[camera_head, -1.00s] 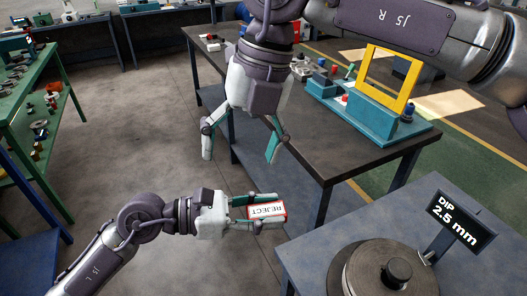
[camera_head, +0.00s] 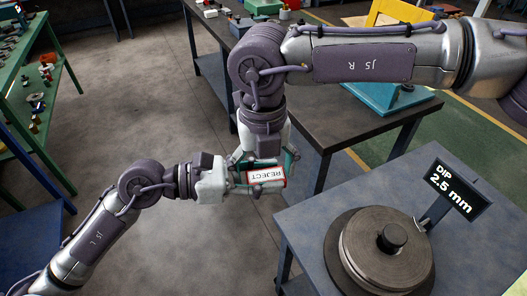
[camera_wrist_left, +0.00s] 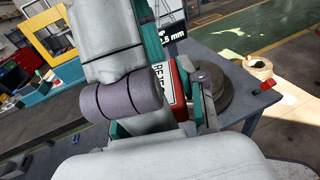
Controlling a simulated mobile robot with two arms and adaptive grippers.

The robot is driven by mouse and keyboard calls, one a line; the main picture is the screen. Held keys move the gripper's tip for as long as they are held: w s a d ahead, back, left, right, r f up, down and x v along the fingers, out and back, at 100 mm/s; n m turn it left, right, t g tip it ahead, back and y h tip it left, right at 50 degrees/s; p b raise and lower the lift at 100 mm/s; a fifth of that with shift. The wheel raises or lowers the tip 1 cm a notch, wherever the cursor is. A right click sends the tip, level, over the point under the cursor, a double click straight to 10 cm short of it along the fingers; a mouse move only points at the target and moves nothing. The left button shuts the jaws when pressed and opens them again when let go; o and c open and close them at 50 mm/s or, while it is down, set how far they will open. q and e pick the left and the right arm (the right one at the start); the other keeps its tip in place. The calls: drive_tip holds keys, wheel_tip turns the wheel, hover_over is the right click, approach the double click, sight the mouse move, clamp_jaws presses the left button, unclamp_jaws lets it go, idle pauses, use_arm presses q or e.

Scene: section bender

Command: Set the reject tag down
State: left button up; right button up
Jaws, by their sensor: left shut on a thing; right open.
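The reject tag (camera_head: 266,174) is a small white and red block marked REJECT. My left gripper (camera_head: 262,183) is shut on it and holds it in the air, left of the grey table. The tag also shows between the left fingers in the left wrist view (camera_wrist_left: 176,88). My right gripper (camera_head: 264,158) points down from above, with its fingers around or beside the tag; it is open. I cannot tell whether the right fingers touch the tag.
A grey table (camera_head: 310,225) at lower right bears a round metal disc stack (camera_head: 375,270) and a sign (camera_head: 458,189) reading DIP 2.5 mm. A dark bench (camera_head: 340,125) with a yellow frame (camera_head: 398,12) stands behind. A green shelf (camera_head: 45,65) is at left. Floor lies open between.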

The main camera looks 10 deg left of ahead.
drive_tip(key=shift+f, duration=0.25)
drive_tip(key=shift+a, duration=0.1)
drive_tip(key=c, duration=0.9)
use_arm(q)
drive_tip(key=o, duration=1.2)
use_arm(e)
drive_tip(key=shift+c, duration=0.2)
use_arm(q)
drive_tip(key=shift+o, duration=0.2)
